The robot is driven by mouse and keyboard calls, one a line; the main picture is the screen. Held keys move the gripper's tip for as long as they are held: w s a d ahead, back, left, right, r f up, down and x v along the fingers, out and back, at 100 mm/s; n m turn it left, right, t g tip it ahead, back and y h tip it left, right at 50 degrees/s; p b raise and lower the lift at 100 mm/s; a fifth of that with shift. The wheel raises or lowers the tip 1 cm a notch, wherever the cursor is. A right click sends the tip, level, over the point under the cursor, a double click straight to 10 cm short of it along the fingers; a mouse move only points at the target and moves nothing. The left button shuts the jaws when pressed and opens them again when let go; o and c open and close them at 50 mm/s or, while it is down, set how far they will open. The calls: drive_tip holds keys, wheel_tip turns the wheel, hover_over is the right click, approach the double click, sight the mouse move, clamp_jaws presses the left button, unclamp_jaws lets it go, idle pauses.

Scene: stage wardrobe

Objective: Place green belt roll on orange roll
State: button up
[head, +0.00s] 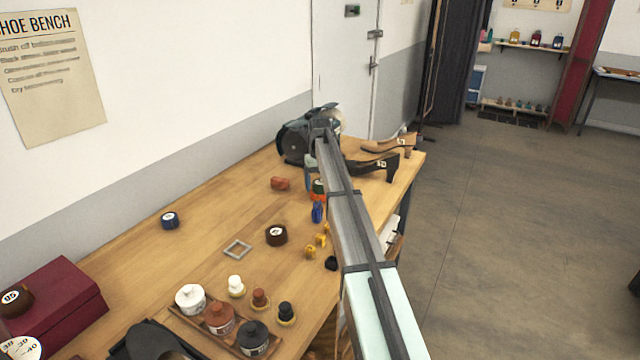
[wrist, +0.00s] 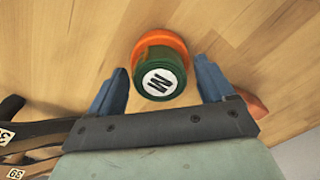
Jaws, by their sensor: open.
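The green belt roll (wrist: 161,80), with a white M label on its top, sits on the orange roll (wrist: 165,40) in the wrist view. The orange roll shows mostly as a rim past the green one's far side. In the head view the green roll (head: 318,186) is above the orange roll (head: 319,197), both partly hidden by my arm. My gripper (wrist: 161,68) is open, with one blue finger on each side of the green roll and a visible gap to both. It also shows in the head view (head: 313,196).
Shoe forms (head: 375,167) and a dark machine (head: 295,140) stand at the bench's far end. Bottles stand at the front.

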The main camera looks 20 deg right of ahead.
sight(320, 182)
wheel_tip(320, 182, up, 12)
idle(0.6)
